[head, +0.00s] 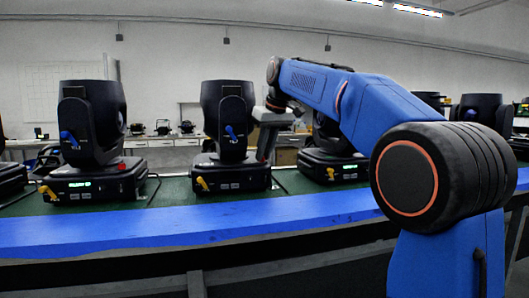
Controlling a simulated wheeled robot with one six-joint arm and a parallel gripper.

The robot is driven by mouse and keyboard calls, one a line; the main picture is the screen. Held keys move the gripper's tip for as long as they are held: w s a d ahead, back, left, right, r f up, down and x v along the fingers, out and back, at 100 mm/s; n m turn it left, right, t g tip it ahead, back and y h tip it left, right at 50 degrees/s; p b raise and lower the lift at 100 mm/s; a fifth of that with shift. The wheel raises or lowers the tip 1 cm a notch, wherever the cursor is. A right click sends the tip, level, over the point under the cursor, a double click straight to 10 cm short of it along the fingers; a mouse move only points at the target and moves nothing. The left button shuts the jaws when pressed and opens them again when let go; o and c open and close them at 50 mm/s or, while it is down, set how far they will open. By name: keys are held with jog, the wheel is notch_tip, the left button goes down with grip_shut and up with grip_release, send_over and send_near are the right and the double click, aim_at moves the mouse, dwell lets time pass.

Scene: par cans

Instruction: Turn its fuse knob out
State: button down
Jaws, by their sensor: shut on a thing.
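Several black moving-head lights stand upright in a row on a green-topped bench. The middle light (229,112) has a blue lever on its yoke and a yellow part low on its base. The left light (91,125) looks alike, with a lit green display and a red spot on its base. The right light (333,157) is partly covered by my arm. My grey gripper (265,152) points down beside the right side of the middle light, between it and the right light. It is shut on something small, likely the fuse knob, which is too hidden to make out.
The bench's blue front edge (190,226) runs across the view. Green bench top (180,190) shows between the lights, with cables on it. More lights (482,110) stand at the far right. Cabinets (176,152) line the back wall.

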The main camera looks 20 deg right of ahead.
jog(key=c, duration=1.7)
grip_release()
jog(key=v, duration=1.7)
jog(key=shift+r, duration=0.15)
